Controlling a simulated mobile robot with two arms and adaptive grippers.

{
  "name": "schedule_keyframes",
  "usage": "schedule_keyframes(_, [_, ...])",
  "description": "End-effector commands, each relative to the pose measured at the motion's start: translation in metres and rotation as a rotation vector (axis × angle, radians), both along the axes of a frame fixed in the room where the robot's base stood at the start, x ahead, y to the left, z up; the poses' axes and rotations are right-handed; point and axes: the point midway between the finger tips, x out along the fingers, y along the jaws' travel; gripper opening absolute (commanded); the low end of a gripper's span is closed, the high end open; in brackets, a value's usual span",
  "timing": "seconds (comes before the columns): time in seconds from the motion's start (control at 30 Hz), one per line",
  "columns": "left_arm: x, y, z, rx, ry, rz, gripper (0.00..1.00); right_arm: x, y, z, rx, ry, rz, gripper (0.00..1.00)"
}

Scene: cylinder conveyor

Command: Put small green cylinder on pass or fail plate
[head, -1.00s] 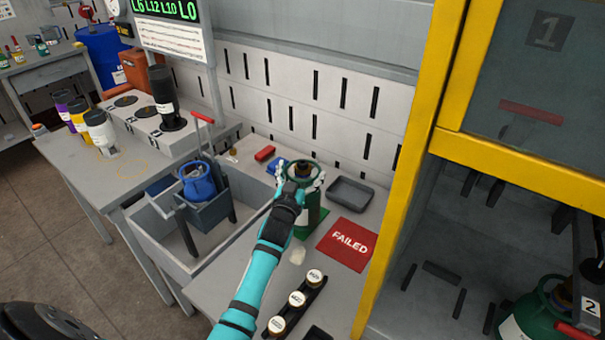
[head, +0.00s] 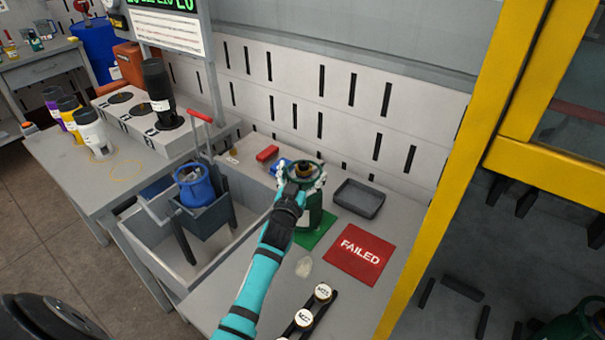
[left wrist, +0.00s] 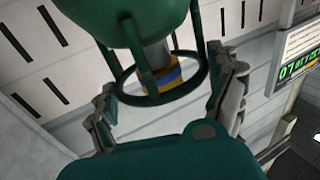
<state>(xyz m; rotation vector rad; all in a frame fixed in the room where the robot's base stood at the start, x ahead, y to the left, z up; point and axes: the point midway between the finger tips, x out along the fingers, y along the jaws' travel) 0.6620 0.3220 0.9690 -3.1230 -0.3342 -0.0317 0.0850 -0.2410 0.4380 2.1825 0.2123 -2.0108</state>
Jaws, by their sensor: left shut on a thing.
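The small green cylinder (head: 314,211) is upright at the green plate (head: 322,229), which it partly covers. I cannot tell whether its base touches the plate. My left gripper (head: 303,180) is shut on the cylinder's top, around its ring guard. In the left wrist view the cylinder (left wrist: 140,22) shows its guard and valve neck between the fingers of my left gripper (left wrist: 168,88). The red plate marked FAILED (head: 361,253) lies bare to the right of the green one. My right gripper is not in view.
A grey tray (head: 359,198) lies behind the red plate. A yellow cabinet frame (head: 470,160) stands right.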

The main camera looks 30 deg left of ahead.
Motion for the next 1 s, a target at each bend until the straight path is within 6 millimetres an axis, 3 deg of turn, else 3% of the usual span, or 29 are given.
schedule_keyframes(0.1, [-0.001, 0.000, -0.005, 0.000, 0.011, 0.001, 1.00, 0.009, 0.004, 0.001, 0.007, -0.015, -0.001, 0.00])
schedule_keyframes(0.47, [-0.008, -0.002, -0.005, 0.000, 0.010, 0.000, 1.00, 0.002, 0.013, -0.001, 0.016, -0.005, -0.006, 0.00])
schedule_keyframes(1.0, [-0.105, -0.023, -0.007, 0.000, 0.010, 0.001, 1.00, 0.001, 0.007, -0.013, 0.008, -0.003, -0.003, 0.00])
